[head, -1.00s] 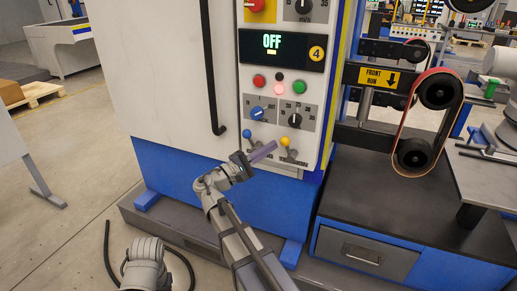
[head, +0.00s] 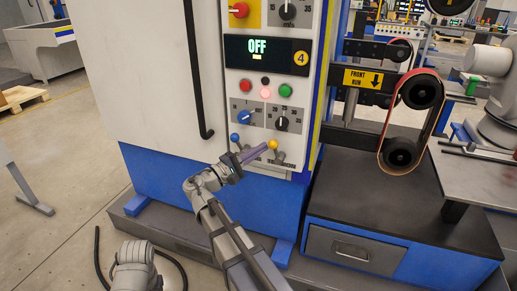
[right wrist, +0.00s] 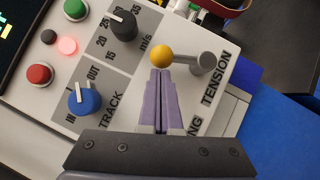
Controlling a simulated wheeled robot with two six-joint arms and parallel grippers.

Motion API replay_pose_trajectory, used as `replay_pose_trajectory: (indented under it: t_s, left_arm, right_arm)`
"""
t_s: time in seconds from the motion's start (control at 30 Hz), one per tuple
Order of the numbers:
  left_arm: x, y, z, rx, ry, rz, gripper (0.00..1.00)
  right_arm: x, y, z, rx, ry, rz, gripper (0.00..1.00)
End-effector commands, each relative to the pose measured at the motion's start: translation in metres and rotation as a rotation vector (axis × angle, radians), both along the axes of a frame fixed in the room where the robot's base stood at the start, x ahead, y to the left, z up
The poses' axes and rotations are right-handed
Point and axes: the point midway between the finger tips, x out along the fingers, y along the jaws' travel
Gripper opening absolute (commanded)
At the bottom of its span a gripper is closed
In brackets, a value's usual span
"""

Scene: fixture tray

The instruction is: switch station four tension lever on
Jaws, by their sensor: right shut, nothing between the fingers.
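The tension lever has a yellow ball (head: 272,144) on a grey shaft, low on the station four panel. In the right wrist view its yellow ball (right wrist: 162,56) lies left of the shaft's base, beside the word TENSION. My right gripper (head: 265,148) is shut and empty, with its purple fingers pointing at the ball. In the right wrist view the fingertips (right wrist: 160,73) are just below the ball; I cannot tell whether they touch. The station four display (head: 262,49) reads OFF. My left gripper is not in view.
A blue-ball lever (head: 234,137) is left of the yellow one. Above are a blue knob (head: 244,117), a black knob (head: 282,123), a red button (head: 246,86) and a green button (head: 286,90). A belt unit (head: 405,110) stands to the right.

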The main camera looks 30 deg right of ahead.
Motion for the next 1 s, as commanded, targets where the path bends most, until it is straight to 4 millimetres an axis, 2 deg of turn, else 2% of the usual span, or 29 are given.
replay_pose_trajectory:
  t_s: [0.27,0.5,0.8,1.0]
  left_arm:
    - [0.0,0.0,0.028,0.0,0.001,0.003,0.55]
    - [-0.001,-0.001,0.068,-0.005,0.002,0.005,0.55]
    - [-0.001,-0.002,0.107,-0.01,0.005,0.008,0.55]
    - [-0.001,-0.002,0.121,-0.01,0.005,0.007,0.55]
  right_arm:
    - [-0.005,-0.004,0.014,0.079,-0.091,-0.002,0.0]
    - [-0.015,-0.012,0.027,0.216,-0.252,-0.003,0.0]
    - [-0.028,-0.023,0.032,0.387,-0.453,-0.003,0.0]
    - [-0.035,-0.029,0.031,0.467,-0.547,-0.004,0.0]
